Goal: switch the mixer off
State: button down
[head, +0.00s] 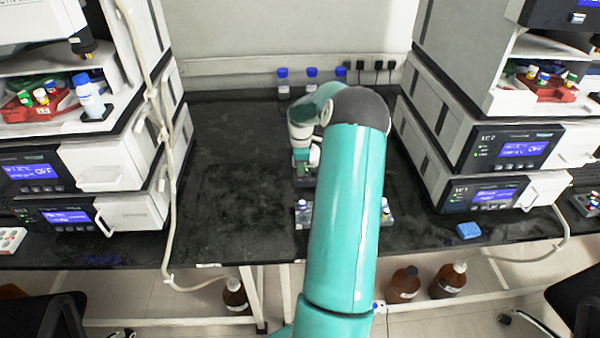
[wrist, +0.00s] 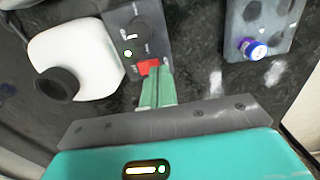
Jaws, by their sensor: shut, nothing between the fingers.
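The mixer shows in the wrist view as a white body (wrist: 75,58) with a black cup (wrist: 57,85) and a grey control panel (wrist: 125,22). My gripper (wrist: 155,76) is shut and empty. Its green fingertips are right at the red switch and cover part of it; I cannot tell whether they touch. In the head view my gripper (head: 304,165) is low over the bench, and my arm hides most of the mixer.
A grey rack (wrist: 282,15) with a blue-capped vial (wrist: 253,48) stands near the mixer. Blue-capped bottles (head: 312,80) line the back wall. Instrument stacks (head: 140,165) (head: 470,160) flank the bench. A blue sponge (head: 468,230) lies at the right front. The bench (head: 225,180) left of my arm is clear.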

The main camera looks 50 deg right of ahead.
jog(key=shift+f, duration=0.6)
dwell(0.3)
jog(key=shift+r, duration=2.5)
